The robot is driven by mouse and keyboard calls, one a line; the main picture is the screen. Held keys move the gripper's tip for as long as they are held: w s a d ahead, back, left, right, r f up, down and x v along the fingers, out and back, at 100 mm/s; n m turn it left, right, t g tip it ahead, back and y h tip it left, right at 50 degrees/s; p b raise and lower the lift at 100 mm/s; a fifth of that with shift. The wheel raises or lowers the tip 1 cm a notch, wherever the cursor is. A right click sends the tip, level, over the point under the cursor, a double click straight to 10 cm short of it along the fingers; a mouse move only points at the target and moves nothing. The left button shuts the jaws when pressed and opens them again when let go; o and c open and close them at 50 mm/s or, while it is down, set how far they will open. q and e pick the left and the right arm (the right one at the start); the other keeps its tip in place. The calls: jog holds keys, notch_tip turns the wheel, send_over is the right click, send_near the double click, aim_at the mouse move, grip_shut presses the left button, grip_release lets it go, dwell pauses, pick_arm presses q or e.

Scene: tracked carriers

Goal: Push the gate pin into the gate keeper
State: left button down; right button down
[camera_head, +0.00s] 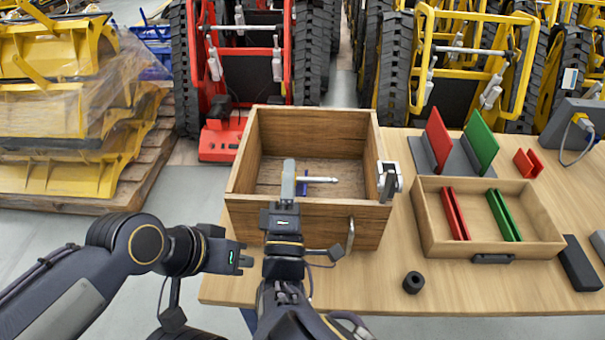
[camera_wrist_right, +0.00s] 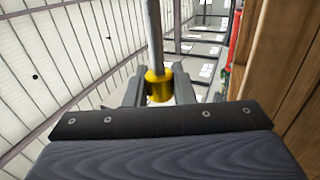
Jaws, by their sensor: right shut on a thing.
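The gate pin (camera_head: 320,180) is a light metal rod, pointing right above the open wooden box. My right gripper (camera_head: 289,182) is shut on it at its left end. In the right wrist view the pin (camera_wrist_right: 154,40) has a yellow collar and sits between the two grey fingers (camera_wrist_right: 158,92). A metal bracket (camera_head: 391,178), apparently the gate keeper, is at the box's right front corner. The pin tip is left of it, with a gap between. My left gripper (camera_head: 243,259) is in front of the box, low and left; its finger opening is unclear.
The wooden box (camera_head: 300,220) has a handle (camera_head: 350,235) on its front. To the right are a shallow tray (camera_head: 490,262) with red and green strips, upright panels (camera_head: 480,142), a black ring (camera_head: 413,282) and a dark block (camera_head: 578,264).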

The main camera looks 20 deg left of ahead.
aim_at(336, 181)
jog(key=shift+d, duration=0.1)
jog(key=shift+w+d+b, duration=0.15)
jog(key=shift+w+d, duration=0.1)
jog(key=shift+d, duration=0.65)
jog(key=shift+w+d+b, duration=0.15)
jog(key=shift+w+d, duration=0.1)
jog(key=shift+d, duration=0.7)
jog(key=shift+w+d+b, duration=0.15)
jog(key=shift+w+d, duration=0.1)
jog(key=shift+d, duration=0.65)
jog(key=shift+d, duration=0.15)
jog(key=shift+w+d+b, duration=0.2)
jog(key=shift+d, duration=0.3)
jog(key=shift+w+d+b, duration=0.15)
jog(key=shift+d, duration=0.35)
jog(key=shift+d, duration=0.2)
dwell(0.7)
jog(key=shift+w+d, duration=0.2)
jog(key=shift+d, duration=0.4)
jog(key=shift+w+d, duration=0.1)
jog(key=shift+d, duration=0.15)
dwell(0.7)
